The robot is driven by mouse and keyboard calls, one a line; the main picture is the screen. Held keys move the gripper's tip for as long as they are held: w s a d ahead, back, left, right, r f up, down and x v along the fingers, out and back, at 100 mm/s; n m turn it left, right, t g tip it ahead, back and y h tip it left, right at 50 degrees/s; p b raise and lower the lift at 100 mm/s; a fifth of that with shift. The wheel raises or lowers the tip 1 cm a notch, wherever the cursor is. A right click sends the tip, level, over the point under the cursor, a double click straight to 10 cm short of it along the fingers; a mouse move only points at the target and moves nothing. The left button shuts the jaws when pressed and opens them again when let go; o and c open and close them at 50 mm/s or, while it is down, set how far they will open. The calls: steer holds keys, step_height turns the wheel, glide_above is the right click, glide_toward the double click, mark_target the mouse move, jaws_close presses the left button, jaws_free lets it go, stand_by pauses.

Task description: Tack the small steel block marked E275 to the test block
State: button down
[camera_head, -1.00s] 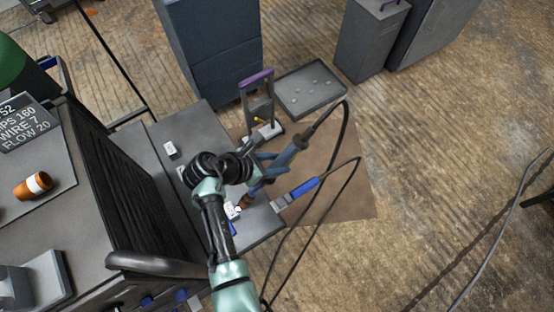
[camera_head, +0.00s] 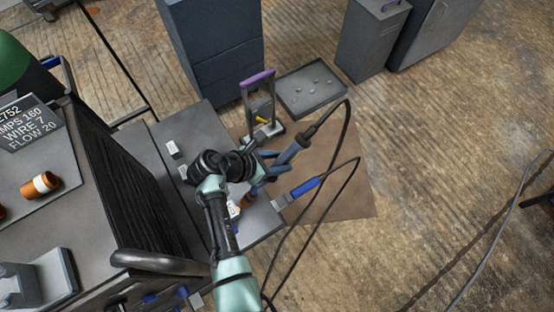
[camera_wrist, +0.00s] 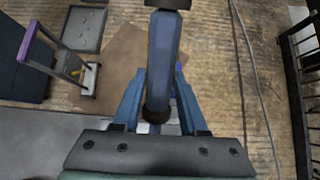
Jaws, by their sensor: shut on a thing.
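My gripper (camera_head: 268,166) is over the right part of the grey bench, with its blue fingers shut on a welding torch (camera_head: 288,151). The torch slants down to the left, its copper-coloured nozzle low near a pale-labelled piece (camera_head: 233,210) on the bench, partly hidden by my arm; whether they touch I cannot tell. In the wrist view the torch body (camera_wrist: 163,55) runs between the two fingers (camera_wrist: 157,112). A small grey block (camera_head: 174,150) with a pale top stands on the bench's left part. Another pale piece (camera_head: 183,172) shows beside my wrist. Their markings are unreadable, so I cannot tell which is E275.
A clamp with a blue handle (camera_head: 305,187) is at the bench's right edge. Black cables (camera_head: 330,190) loop down from torch and clamp. A purple-handled stand (camera_head: 258,100) and a tray (camera_head: 311,88) lie beyond. A dark machine (camera_head: 125,185) with a handrail fills the left.

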mark_target(304, 136)
steer(key=shift+w+d+r+p, duration=0.65)
steer(key=shift+d+r+p, duration=0.3)
steer(key=shift+r, duration=0.2)
steer(key=shift+w+d+r+p, duration=0.7)
steer(key=shift+d+r+p, duration=0.15)
steer(key=shift+r+p, duration=0.25)
steer(key=shift+w+d+r+p, duration=0.65)
steer(key=shift+d+r+p, duration=0.3)
steer(key=shift+r, duration=0.2)
steer(key=shift+a, duration=0.1)
